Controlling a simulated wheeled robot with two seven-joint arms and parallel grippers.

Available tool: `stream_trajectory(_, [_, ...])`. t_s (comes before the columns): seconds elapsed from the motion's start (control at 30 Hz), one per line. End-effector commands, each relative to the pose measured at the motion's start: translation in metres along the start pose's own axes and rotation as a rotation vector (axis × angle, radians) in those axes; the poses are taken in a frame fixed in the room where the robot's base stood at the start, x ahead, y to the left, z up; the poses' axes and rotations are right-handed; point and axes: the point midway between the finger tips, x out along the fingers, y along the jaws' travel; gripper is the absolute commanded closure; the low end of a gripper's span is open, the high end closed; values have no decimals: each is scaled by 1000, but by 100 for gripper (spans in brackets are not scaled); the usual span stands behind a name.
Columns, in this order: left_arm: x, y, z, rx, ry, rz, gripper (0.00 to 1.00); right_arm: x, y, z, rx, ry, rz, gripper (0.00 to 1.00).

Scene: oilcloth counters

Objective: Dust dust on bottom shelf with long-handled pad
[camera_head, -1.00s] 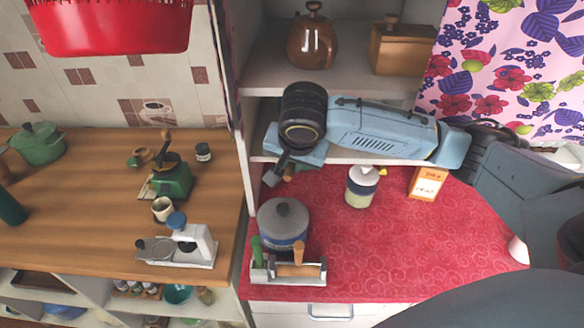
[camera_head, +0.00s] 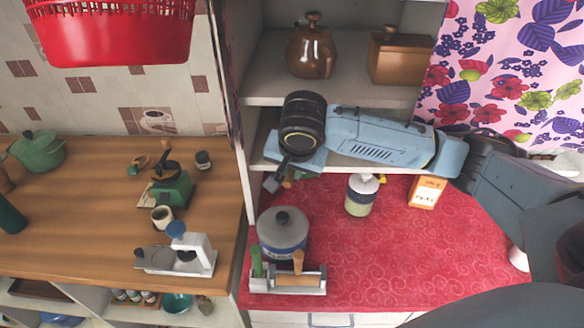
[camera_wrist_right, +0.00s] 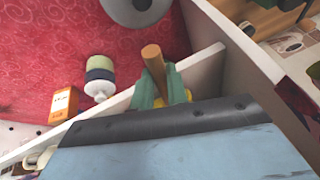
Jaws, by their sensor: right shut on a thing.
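My right gripper (camera_head: 273,183) is at the left end of the low white shelf (camera_head: 370,163), just above the red counter. In the right wrist view its fingers (camera_wrist_right: 162,88) are shut on a brown wooden handle (camera_wrist_right: 153,60), which points away from the wrist. The shelf's pale edge (camera_wrist_right: 118,108) shows beside the fingers. The pad end of the tool is hidden behind my forearm and wrist. My arm also covers most of the shelf's surface, and I can make out no dust on it. My left gripper is not in view.
A rack (camera_head: 288,282) is at the counter's front. A teapot (camera_head: 311,52) and wooden box (camera_head: 398,58) are on the upper shelf. The red counter's middle right is clear.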

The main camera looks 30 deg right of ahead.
Motion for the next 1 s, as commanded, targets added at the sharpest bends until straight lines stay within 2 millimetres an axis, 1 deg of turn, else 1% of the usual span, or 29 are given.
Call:
stream_trajectory(0.53, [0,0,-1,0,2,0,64,5,2,2,1,0,0,100])
stream_trajectory(0.77, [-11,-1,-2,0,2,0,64,3,14,-1,1,-2,3,100])
stream_trajectory(1.0, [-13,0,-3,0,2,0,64,3,23,-4,2,-1,3,100])
